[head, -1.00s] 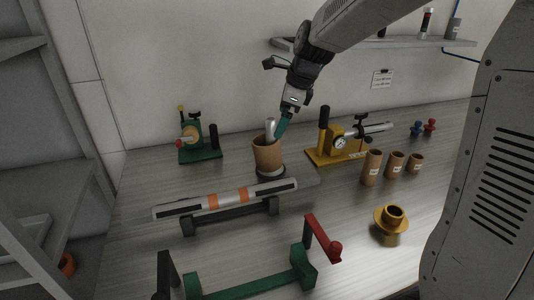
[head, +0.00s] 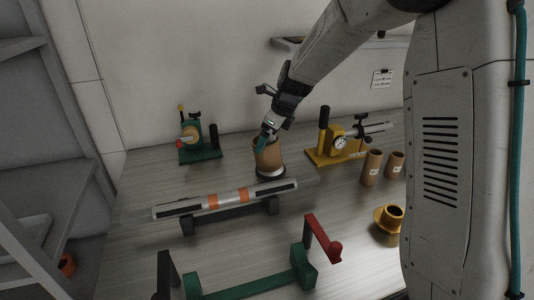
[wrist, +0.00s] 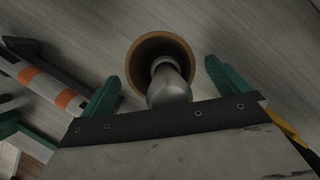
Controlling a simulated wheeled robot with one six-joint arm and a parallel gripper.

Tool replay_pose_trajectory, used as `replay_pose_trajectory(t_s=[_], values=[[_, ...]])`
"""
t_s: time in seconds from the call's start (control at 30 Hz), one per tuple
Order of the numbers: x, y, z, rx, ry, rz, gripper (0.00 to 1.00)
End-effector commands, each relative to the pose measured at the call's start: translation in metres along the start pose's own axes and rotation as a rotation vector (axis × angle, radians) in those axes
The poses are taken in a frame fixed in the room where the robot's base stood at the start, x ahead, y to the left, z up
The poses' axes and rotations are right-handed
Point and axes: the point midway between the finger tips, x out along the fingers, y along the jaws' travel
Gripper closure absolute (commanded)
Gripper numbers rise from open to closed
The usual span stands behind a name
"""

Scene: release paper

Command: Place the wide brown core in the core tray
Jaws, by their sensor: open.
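The wide brown core (head: 269,160) stands upright on a dark round base (head: 270,173) at the back middle of the bench. The wrist view shows its open mouth and rim (wrist: 136,52), with a grey metal post (wrist: 168,85) rising inside it. My gripper (head: 264,141) is over the top of the core. In the wrist view my gripper (wrist: 160,72) is open, its teal fingers apart on either side of the core with nothing between them clearly gripped. I cannot make out a core tray in these frames.
Narrower brown tubes (head: 371,167) stand at right, near a flanged yellow piece (head: 389,219). A yellow gauge stand (head: 335,150) is right of the core, a green fixture (head: 199,147) left. An orange-banded roller (head: 225,199) and a green frame (head: 250,281) lie in front.

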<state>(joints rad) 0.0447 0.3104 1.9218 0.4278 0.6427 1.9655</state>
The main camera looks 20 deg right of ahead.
Motion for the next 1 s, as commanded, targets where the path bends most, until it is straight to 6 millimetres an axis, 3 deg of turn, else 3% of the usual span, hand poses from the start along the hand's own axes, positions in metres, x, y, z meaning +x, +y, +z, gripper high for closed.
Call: replay_pose_trajectory(t_s=[0.13, 0.4, 0.77, 1.0], values=[[-0.001, 0.0, 0.0, 0.0, -0.001, -0.001, 0.0], [-0.001, 0.0, 0.0, 0.0, -0.001, -0.001, 0.67], [-0.007, -0.001, 0.003, -0.001, -0.002, -0.003, 0.67], [-0.037, -0.003, 0.016, -0.001, -0.004, -0.004, 0.67]])
